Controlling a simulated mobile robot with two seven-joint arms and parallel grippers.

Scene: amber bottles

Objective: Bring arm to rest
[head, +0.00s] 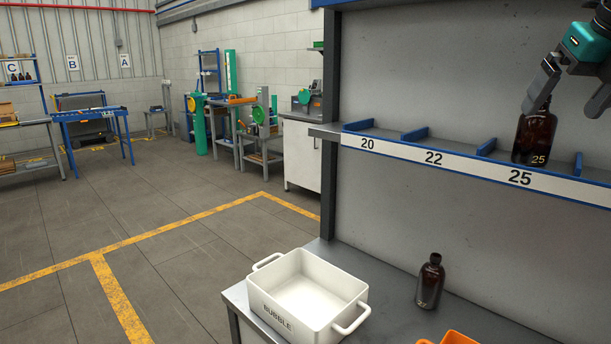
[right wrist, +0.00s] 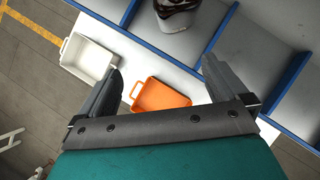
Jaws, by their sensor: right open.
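My right gripper (head: 569,88) is at the upper right of the head view, in front of the shelf (head: 455,160). Its jaws are open and empty. An amber bottle (head: 535,136) marked 25 stands upright on the shelf at the label 25, behind the left finger in the picture. In the right wrist view the open fingers (right wrist: 160,88) point toward the shelf, and the bottle (right wrist: 178,14) is at the top edge, beyond the fingertips and apart from them. My left gripper is not in view.
A second amber bottle (head: 430,282) stands on the grey bench below. A white crate (head: 290,318) marked BUBBLE is to its left, and an orange tray (head: 452,338) is at the bottom edge. Blue dividers (head: 487,146) split the shelf. Compartments 20 and 22 look empty.

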